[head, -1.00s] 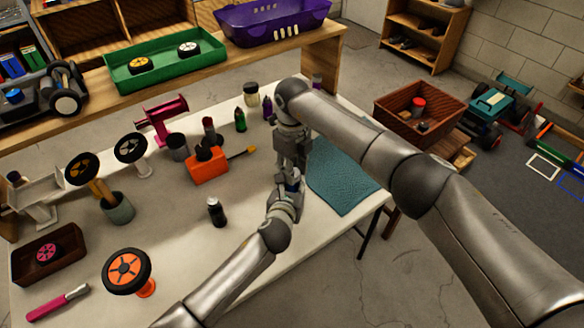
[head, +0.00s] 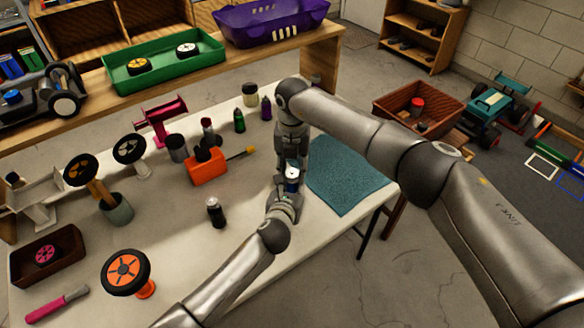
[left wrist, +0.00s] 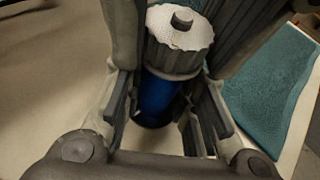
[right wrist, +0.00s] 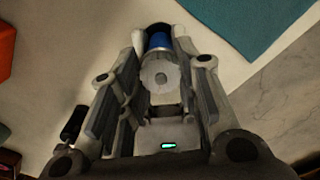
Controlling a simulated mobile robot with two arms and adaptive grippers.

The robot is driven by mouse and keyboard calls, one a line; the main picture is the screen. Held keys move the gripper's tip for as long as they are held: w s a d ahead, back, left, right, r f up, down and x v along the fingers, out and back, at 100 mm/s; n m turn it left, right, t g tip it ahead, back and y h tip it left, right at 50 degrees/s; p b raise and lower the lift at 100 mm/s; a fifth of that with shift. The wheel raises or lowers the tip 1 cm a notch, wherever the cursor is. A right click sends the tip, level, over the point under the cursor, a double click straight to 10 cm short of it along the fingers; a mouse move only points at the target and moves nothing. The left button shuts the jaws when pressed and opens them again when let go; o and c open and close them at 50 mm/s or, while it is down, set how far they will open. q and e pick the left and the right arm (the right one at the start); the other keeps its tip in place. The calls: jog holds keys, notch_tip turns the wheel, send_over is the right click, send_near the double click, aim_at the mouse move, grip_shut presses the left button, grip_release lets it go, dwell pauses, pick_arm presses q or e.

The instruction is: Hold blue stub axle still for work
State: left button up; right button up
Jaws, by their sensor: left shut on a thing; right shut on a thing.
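The blue stub axle (left wrist: 158,98) stands upright between my two grippers in the left wrist view. A pale grey ridged cap (left wrist: 180,40) with a small stud sits at its upper end. My left gripper (left wrist: 165,115) is shut on the blue body from below. My right gripper (right wrist: 158,60) reaches down from above, its fingers on both sides of the grey cap and shut on it. The blue axle (right wrist: 159,40) shows beyond the cap in the right wrist view. In the head view the axle (head: 291,176) is small and partly hidden by both grippers.
A teal mat (head: 345,180) lies right of the grippers by the table edge. An orange wheel (head: 127,270) is front left.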

aim_at(293, 171)
jog(key=m, duration=0.7)
jog(key=shift+d, duration=0.1)
dwell(0.5)
jog(key=o, duration=0.8)
jog(key=shift+c, duration=0.2)
jog(key=shift+r, duration=0.1)
notch_tip(293, 171, up, 12)
